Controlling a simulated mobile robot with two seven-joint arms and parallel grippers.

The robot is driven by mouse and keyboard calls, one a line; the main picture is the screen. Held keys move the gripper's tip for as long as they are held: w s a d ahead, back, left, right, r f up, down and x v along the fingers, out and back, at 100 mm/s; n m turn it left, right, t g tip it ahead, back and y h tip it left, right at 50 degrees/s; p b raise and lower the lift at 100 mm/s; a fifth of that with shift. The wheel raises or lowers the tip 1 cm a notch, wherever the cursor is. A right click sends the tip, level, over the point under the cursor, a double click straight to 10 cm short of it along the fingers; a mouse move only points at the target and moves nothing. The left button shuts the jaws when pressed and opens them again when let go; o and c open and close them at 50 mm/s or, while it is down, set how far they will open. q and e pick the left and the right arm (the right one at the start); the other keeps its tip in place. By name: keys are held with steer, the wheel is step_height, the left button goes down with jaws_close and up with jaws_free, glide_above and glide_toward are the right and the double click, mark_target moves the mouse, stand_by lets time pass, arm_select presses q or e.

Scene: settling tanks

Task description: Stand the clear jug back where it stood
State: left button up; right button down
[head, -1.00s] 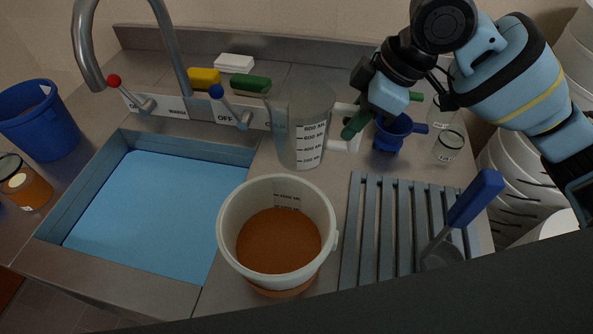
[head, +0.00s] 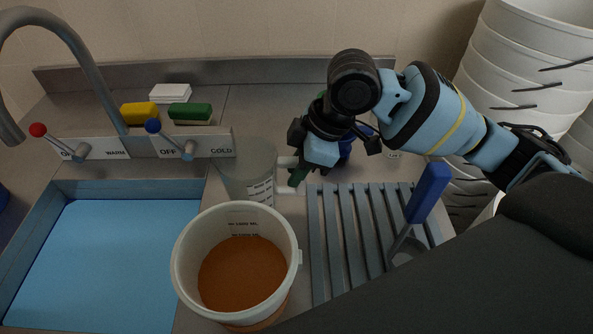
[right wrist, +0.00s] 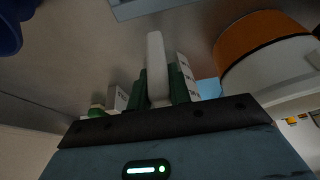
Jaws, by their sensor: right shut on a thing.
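The clear jug (head: 247,172), with a printed scale and a pale handle (head: 288,162), is upright just behind the white bucket of brown liquid. Its base is hidden by the bucket's rim, so I cannot tell whether it touches the counter. My right gripper (head: 298,174) is at the jug's right side, its green fingers shut on the handle. In the right wrist view the pale handle (right wrist: 156,68) stands between the green fingers, with the scale beside it. My left gripper is not in view.
The white bucket (head: 184,262) stands in front of the jug. A slatted rack (head: 330,235) holds a blue-handled tool (head: 428,192) at right. The blue sink (head: 105,265), tap levers and sponges (head: 190,111) are left. A blue funnel (head: 345,152) is partly hidden behind my gripper.

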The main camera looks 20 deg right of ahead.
steer(key=shift+f, duration=0.7)
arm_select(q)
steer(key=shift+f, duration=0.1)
arm_select(e)
steer(key=c, duration=1.3)
jaws_free()
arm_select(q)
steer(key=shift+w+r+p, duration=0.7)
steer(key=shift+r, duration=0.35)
arm_select(e)
steer(key=v, duration=1.2)
